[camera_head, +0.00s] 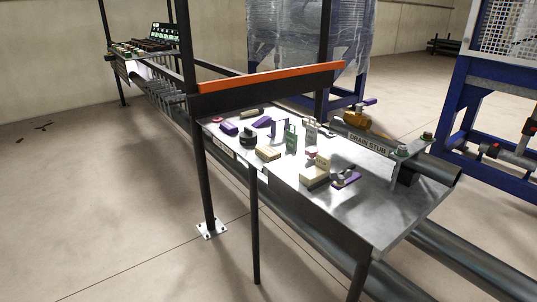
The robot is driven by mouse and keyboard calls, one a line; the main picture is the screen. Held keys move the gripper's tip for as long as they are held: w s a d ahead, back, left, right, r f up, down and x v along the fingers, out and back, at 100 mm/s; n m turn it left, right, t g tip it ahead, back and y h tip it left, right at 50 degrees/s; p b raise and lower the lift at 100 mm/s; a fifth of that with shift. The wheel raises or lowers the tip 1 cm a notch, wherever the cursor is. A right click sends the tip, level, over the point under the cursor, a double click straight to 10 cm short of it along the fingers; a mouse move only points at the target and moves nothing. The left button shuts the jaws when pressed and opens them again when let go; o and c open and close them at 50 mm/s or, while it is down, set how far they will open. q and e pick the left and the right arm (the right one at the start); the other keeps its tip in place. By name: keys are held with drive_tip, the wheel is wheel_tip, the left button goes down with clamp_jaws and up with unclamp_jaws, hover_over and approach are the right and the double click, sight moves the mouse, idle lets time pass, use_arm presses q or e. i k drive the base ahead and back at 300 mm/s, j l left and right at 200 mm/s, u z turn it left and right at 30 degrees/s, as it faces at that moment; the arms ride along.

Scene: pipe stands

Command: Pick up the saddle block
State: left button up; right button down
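Several small items lie on a grey metal bench top (395,195), and I cannot tell for sure which one is the saddle block. Two tan blocks stand there: one at the middle left (268,153) and a larger one nearer the front edge (315,177). A purple piece with dark parts (345,179) lies just right of the larger tan block. Two more purple pieces (229,128) (262,122) lie at the back left, near a black round item (248,138). Neither of my grippers shows in the head view.
Green (291,139) and grey (310,132) upright pieces stand mid-bench. A pipe labelled DRAIN STUB (365,140) runs along the right side, with a yellow-brown fitting (356,118). An orange-edged beam (270,80) and dark posts (205,185) frame the bench. Open floor (100,200) lies left.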

sight(264, 152)
drive_tip(key=i+j+z, duration=0.1)
drive_tip(key=i+j, duration=0.15)
drive_tip(key=i+j+z, duration=0.1)
drive_tip(key=j, duration=0.4)
drive_tip(key=i+j, duration=0.35)
drive_tip(key=i+j+z, duration=0.15)
drive_tip(key=j, duration=0.25)
drive_tip(key=i+j+z, duration=0.1)
drive_tip(key=i+j, duration=0.15)
drive_tip(key=j, duration=0.2)
